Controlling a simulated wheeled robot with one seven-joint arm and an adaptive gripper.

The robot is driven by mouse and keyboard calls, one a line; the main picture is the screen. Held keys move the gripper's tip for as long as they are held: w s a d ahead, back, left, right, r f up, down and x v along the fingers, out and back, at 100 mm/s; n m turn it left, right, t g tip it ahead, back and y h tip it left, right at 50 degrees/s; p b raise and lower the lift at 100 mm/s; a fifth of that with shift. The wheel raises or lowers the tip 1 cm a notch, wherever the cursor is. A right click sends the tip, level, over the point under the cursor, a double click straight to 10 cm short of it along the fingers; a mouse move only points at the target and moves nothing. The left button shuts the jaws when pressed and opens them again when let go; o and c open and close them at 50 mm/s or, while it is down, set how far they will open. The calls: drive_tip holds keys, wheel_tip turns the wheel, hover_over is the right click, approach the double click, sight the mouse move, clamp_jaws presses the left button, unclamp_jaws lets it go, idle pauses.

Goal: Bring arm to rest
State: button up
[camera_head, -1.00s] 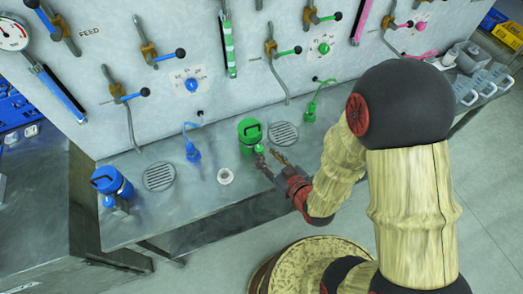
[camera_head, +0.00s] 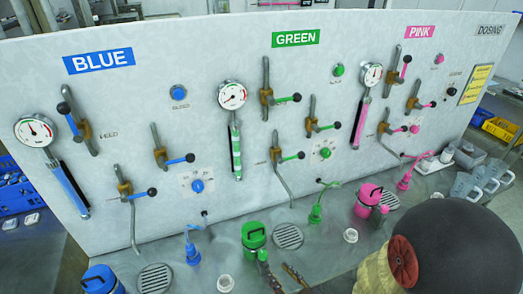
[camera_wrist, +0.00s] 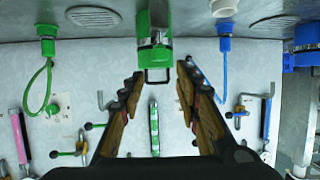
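My gripper (camera_head: 277,270) is low in the head view, beside the green canister (camera_head: 254,237) on the metal shelf. The wrist view shows its two fingers (camera_wrist: 160,80) spread apart with nothing held between them. The green canister (camera_wrist: 153,30) and its dark handle loop lie ahead of the gap, near the fingertips. Whether a fingertip touches the canister I cannot tell. My arm comes in from the lower right of the head view, and most of it is out of frame.
The upright panel (camera_head: 225,185) behind the shelf carries gauges and levers. A blue canister (camera_head: 101,280) stands left and a pink canister (camera_head: 368,200) right. A blue hose connector (camera_head: 192,253) and a green one (camera_head: 315,214) stand near the panel. A small white cup (camera_head: 225,283) is near my gripper.

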drive_tip(key=w+d+r+m+g+h+b, duration=0.25)
drive_tip(key=w+d+r+h, duration=0.25)
drive_tip(key=d+r, duration=0.3)
drive_tip(key=s+r+m+g+b, duration=0.1)
drive_tip(key=s+r+g, duration=0.1)
drive_tip(key=s+r, duration=0.3)
drive_tip(key=s+d+r+m+g+b, duration=0.1)
drive_tip(key=s+r, duration=0.4)
drive_tip(key=s, duration=0.5)
drive_tip(key=shift+s+d+r+g, duration=0.15)
drive_tip(key=shift+d+r+g, duration=0.1)
drive_tip(key=shift+r+g, duration=0.25)
drive_tip(key=shift+o, duration=0.2)
drive_tip(key=shift+f, duration=0.1)
